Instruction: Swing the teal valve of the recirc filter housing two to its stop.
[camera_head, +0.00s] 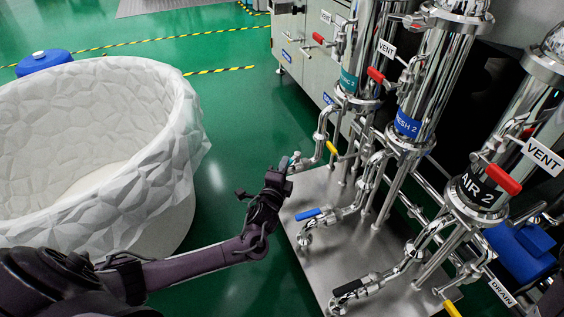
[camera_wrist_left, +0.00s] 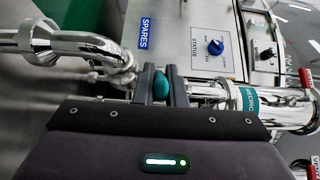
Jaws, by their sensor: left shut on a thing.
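The recirc filter housing two is a polished steel cylinder with a teal label (camera_head: 348,81) in the head view; that label also shows in the left wrist view (camera_wrist_left: 249,99). Its teal valve handle (camera_wrist_left: 161,86) sits between the two fingers of my left gripper (camera_wrist_left: 161,78) in the left wrist view. My left gripper (camera_head: 285,170) is shut on this handle, beside the lower pipe elbow at the skid's far left corner. In the head view the gripper hides most of the handle. My right gripper is not in view.
A blue-handled valve (camera_head: 307,215) and a black-handled valve (camera_head: 349,287) stand nearer on the steel skid (camera_head: 324,258). Red vent handles (camera_head: 376,75) are higher on the housings. A large white lined tub (camera_head: 185,150) stands left of my arm. Green floor lies between.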

